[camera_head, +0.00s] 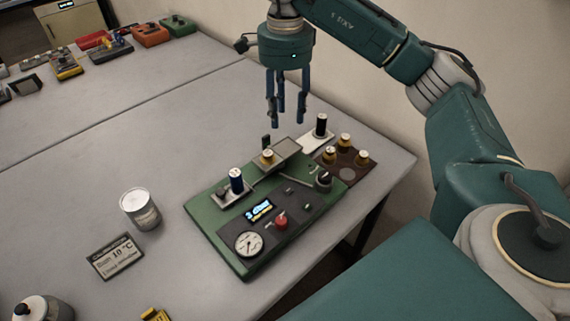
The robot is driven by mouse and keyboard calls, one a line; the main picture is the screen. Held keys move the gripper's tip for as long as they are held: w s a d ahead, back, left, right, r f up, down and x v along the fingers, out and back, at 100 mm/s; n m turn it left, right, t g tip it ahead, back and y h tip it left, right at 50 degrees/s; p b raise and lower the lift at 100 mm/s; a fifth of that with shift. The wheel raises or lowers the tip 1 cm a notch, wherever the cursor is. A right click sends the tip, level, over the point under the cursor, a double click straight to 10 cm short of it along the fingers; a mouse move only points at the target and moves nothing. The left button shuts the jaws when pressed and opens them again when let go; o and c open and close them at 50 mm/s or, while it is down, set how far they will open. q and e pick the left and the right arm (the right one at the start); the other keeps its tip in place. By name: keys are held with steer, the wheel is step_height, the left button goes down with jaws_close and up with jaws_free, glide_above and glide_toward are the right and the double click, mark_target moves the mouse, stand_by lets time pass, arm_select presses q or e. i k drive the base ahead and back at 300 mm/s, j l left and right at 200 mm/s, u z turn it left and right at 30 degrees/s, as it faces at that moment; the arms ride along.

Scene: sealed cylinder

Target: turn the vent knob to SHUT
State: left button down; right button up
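A green device (228,242) with a dark control panel lies on the grey table. A black round knob (324,179) sits at the panel's right end, and a red knob or button (281,223) sits nearer its middle. No label is readable, so I cannot tell for certain which is the vent knob, or its setting. My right gripper (287,122) hangs fingers down above the table behind the device. Its blue fingers are apart, with nothing between them, and it is clear of both knobs. My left gripper is out of view.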

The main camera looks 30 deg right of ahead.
mark_target(280, 223)
steer(key=z, duration=0.9)
